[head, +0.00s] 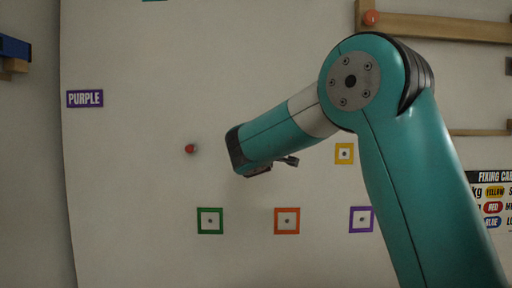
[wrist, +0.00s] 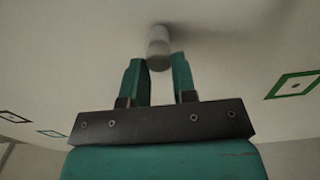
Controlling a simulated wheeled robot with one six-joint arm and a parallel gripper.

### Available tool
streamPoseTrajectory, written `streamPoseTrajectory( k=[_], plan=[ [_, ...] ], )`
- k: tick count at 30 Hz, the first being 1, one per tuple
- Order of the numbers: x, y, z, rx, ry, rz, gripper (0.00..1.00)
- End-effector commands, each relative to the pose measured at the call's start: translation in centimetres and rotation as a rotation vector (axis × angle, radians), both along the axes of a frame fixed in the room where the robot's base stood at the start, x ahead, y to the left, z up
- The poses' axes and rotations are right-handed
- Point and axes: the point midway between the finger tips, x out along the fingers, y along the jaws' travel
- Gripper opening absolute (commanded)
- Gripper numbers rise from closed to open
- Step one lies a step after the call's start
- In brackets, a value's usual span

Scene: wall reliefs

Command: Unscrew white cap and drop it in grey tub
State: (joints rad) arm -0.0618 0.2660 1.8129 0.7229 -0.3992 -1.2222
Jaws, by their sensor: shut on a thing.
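The white cap (wrist: 158,42) is a pale cylinder standing out from the wall in the wrist view. My gripper (wrist: 158,64) has one teal finger on each side of its near end and is shut on it. The cap's far end meets the wall, where a soft shadow falls. I see no grey tub in either view.
A red knob (head: 190,148) sticks out of the wall left of my arm. Green (head: 210,221), orange (head: 287,221), purple (head: 361,219) and yellow (head: 344,154) square frames surround small dark points. A wooden rail (head: 440,27) runs top right; a PURPLE sign (head: 85,98) is at left.

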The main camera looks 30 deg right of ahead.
Motion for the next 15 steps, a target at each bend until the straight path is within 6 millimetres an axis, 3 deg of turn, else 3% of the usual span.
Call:
streamPoseTrajectory(
  k=[1, 6, 15],
  plan=[
    [0.01, 0.00, 0.68, -0.063, 0.051, 0.000, 0.08],
    [-0.03, 0.01, 0.28, -0.261, 0.186, -0.001, 0.08],
    [-0.07, -0.01, -0.21, -0.302, 0.207, -0.002, 0.08]
  ],
)
